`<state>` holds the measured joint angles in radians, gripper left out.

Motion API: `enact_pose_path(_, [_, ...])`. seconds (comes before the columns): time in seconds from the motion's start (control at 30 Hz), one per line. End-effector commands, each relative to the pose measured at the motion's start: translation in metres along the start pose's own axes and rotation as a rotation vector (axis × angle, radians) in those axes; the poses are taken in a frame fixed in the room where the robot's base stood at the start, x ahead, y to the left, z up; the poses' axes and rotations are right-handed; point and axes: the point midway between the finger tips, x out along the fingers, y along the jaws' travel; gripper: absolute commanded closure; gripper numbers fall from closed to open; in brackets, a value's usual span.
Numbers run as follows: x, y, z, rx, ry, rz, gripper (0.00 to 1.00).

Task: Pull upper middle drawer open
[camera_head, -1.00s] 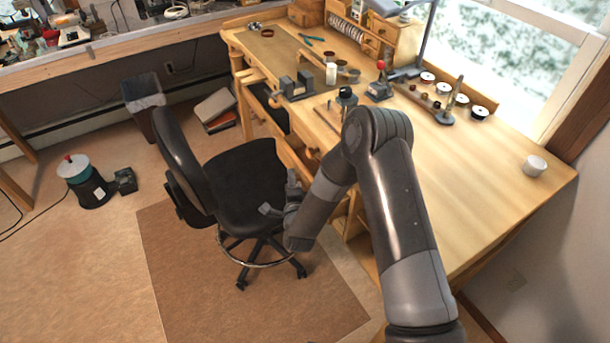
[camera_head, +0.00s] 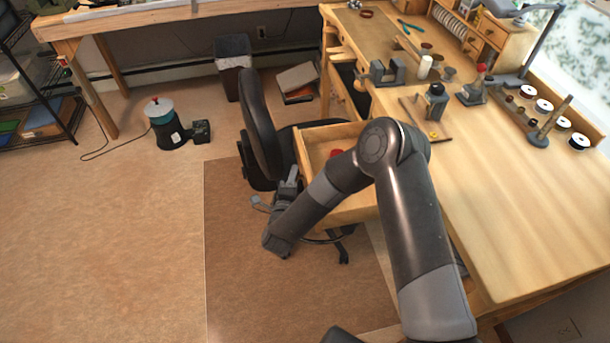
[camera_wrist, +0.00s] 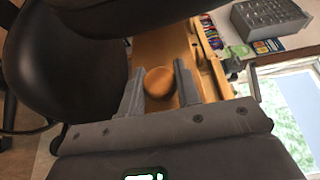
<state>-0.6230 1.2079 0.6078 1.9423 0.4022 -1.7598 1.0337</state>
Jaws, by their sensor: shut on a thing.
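The wooden drawer (camera_head: 313,138) stands out from the workbench, its inside showing from above with a small red item (camera_head: 336,153) in it. My arm hides part of the drawer. My gripper (camera_head: 277,194) is at the drawer's front. In the wrist view my gripper (camera_wrist: 158,88) has a finger on each side of the round wooden knob (camera_wrist: 160,82) and is shut on it. The light wooden drawer front (camera_wrist: 155,48) lies behind the knob. The knob is hidden in the head view.
A black office chair (camera_head: 262,120) stands close against the left of the drawer and also fills the left of the wrist view (camera_wrist: 70,65). The workbench top (camera_head: 500,210) holds several tools and spools. Floor (camera_head: 130,250) to the left is open.

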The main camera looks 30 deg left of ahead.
Motion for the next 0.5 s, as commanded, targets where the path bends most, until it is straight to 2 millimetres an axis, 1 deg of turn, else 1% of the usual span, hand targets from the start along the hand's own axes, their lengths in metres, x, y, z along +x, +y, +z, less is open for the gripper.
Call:
enact_pose_path(0.13, [-0.0025,0.0012,0.0043,-0.001,-0.001,0.003,1.00])
enact_pose_path(0.47, [-0.0025,0.0013,0.0046,-0.001,-0.001,0.003,1.00])
enact_pose_path(0.5, [-0.0025,0.0013,0.0045,-0.001,-0.001,0.003,0.66])
